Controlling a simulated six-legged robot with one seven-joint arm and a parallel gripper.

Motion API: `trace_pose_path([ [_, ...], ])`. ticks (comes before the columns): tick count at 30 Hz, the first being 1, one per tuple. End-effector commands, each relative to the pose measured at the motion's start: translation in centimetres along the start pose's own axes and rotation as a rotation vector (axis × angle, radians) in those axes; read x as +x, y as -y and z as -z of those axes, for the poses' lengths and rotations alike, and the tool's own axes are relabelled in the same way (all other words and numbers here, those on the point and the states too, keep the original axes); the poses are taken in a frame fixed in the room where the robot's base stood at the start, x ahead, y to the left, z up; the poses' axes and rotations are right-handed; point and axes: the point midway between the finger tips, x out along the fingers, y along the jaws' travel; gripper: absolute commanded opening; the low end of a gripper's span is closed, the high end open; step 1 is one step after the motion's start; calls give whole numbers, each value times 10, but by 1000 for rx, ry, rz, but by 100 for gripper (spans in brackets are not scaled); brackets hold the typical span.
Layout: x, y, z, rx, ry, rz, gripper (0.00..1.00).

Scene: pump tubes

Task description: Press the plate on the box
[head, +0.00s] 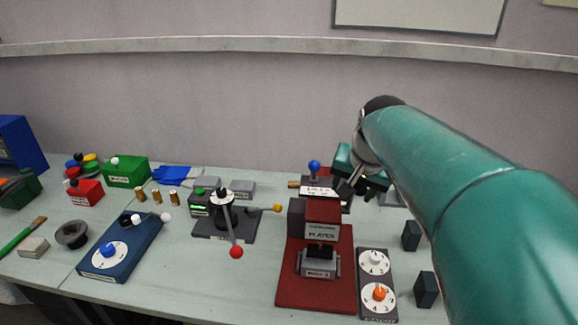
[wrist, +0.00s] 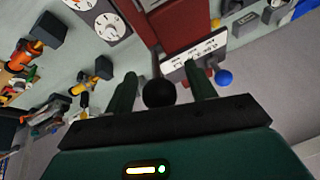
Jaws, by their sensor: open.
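I cannot tell which surface is the task's plate. My gripper (head: 344,187) is behind and right of the box, above the bench, partly hidden by my arm. In the wrist view my gripper (wrist: 163,75) is open, with a round black thing (wrist: 158,94) between its fingers; I cannot tell whether they touch it.
A white lettered panel (wrist: 199,56) with a blue ball (wrist: 223,77) is near my fingertips. A two-dial panel (head: 376,283) lies right of the red base. A lever with a red ball (head: 236,252) stands left. A blue dial box (head: 122,245) is farther left.

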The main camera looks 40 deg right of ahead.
Motion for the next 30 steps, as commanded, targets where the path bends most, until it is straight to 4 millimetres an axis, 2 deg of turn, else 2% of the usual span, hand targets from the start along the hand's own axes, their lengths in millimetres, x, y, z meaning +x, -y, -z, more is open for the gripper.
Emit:
trace_pose_path([
  [6, 0, 0, 0, 0, -1, 0, 55],
  [8, 0, 0, 0, 0, -1, 0, 45],
  [12, 0, 0, 0, -1, -1, 0, 18],
  [14, 0, 0, 0, -1, -1, 0, 8],
  [24, 1, -5, -16, -8, -78, 21, 8],
  [30, 2, -5, -16, -8, -81, 21, 8],
])
